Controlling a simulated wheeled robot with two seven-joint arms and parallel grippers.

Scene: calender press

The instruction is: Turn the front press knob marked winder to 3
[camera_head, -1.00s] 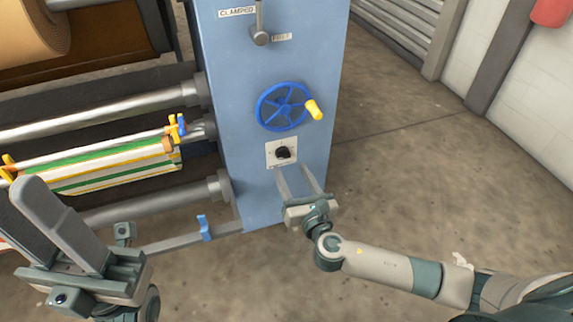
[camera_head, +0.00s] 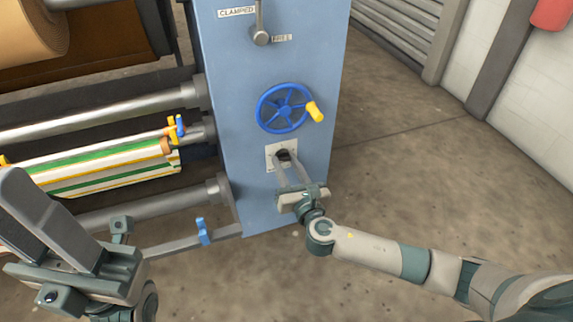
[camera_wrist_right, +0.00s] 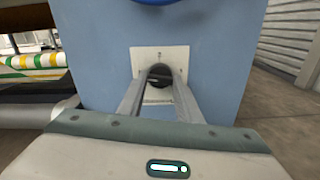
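The winder knob (camera_head: 283,155) is a small black knob on a white square plate (camera_head: 272,160), low on the blue front panel of the press. The plate's marks are too small to read. My right gripper (camera_head: 287,164) is at the plate, with its two fingers spread and reaching to either side of the knob. In the right wrist view the dark knob (camera_wrist_right: 160,72) sits between the fingertips (camera_wrist_right: 160,80); I cannot tell whether they touch it. My left gripper (camera_head: 25,205) is at the lower left, away from the panel, with its fingers apart and empty.
A blue handwheel (camera_head: 284,108) with a yellow grip sits just above the knob plate. A lever (camera_head: 260,32) with labels is higher up. Rollers and a striped roll (camera_head: 105,165) lie to the left. The floor right of the press is clear.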

